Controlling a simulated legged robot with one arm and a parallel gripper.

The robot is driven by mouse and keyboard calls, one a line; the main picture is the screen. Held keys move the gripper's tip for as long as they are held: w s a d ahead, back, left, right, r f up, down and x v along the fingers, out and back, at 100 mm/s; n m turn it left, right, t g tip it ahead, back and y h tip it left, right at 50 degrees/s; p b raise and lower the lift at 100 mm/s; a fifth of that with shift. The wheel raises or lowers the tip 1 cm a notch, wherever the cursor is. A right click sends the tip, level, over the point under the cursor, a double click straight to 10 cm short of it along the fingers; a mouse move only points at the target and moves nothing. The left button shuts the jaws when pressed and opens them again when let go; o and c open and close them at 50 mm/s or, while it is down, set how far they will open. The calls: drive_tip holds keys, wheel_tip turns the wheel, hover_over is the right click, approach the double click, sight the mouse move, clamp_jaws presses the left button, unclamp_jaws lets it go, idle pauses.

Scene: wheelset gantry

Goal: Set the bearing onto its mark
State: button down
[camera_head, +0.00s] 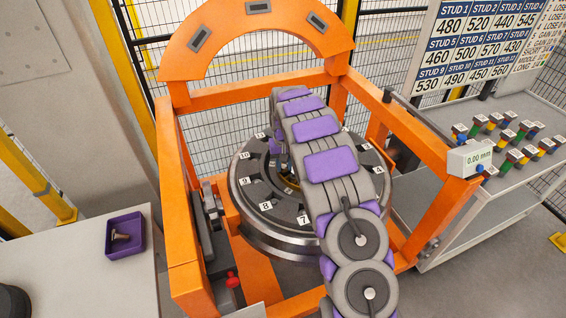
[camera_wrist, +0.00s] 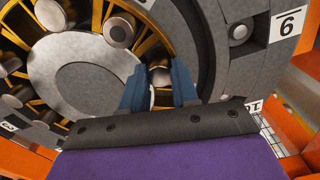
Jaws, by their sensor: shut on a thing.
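The bearing (camera_wrist: 95,22) shows in the wrist view as a brass-coloured cage with steel rollers around a plain grey round face. In the head view only a small brass part (camera_head: 290,183) shows, mostly hidden by my arm. My gripper (camera_wrist: 160,82) has two blue fingers closed at the bearing's edge, with a pale roller-like part between them. The bearing sits inside the grey ring of the large wheel (camera_head: 265,225), which has numbered labels around its rim. I cannot make out the mark.
An orange gantry frame (camera_head: 182,200) surrounds the wheel. A purple tray (camera_head: 125,250) with a bolt is on the left table. Several coloured-ended studs (camera_head: 515,155) and a 0.00 mm readout (camera_head: 478,158) are at the right. A number board (camera_head: 480,45) stands behind.

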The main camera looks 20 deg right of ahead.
drive_tip(key=shift+s+d+n+p, duration=0.2)
drive_tip(key=shift+s+n+p, duration=0.35)
drive_tip(key=shift+s+n, duration=0.85)
drive_tip(key=shift+s+d+n+p, duration=0.25)
drive_tip(key=shift+s+d+n, duration=0.1)
drive_tip(key=shift+s+n, duration=0.45)
drive_tip(key=shift+s+d+n+p, duration=0.3)
drive_tip(key=shift+s+n, duration=0.25)
drive_tip(key=shift+n, duration=0.35)
drive_tip(key=shift+s+d+n+p, duration=0.35)
drive_tip(key=shift+s+d+n, duration=0.7)
drive_tip(key=shift+n, duration=0.55)
drive_tip(key=shift+s+d+n, duration=0.5)
drive_tip(key=shift+d+n, duration=0.1)
drive_tip(key=shift+n, duration=0.3)
drive_tip(key=shift+d, duration=0.15)
drive_tip(key=c, duration=0.8)
unclamp_jaws()
drive_tip(key=shift+d, duration=0.1)
drive_tip(key=shift+c, duration=0.2)
drive_tip(key=shift+r, duration=0.1)
wheel_tip(320, 180, up, 17)
drive_tip(key=p, duration=0.1)
